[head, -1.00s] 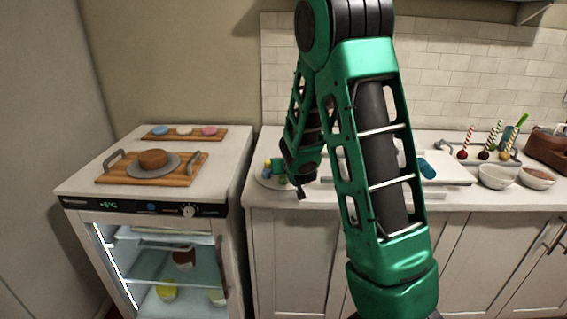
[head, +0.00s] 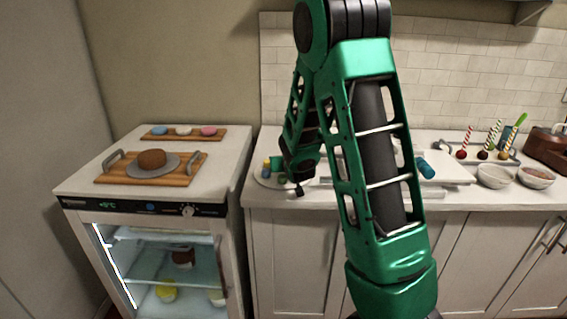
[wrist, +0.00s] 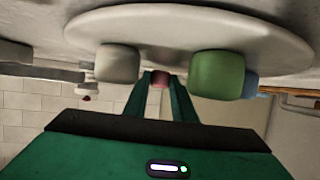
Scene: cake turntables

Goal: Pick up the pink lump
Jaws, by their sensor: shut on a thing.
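In the wrist view, which looks upside down, the small pink lump (wrist: 160,79) sits between the two green fingers of my gripper (wrist: 160,84). The fingers are shut on it. A round white plate (wrist: 190,24) lies beyond, with a white lump (wrist: 117,63), a green lump (wrist: 217,74) and a partly hidden blue lump (wrist: 251,86). I cannot tell whether the pink lump touches the plate. In the head view my arm hides the pink lump and part of the plate (head: 262,183).
A further board (head: 161,138) behind holds blue, white and pink discs. Bowls (head: 495,176) and striped sticks (head: 493,135) stand at right on the counter.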

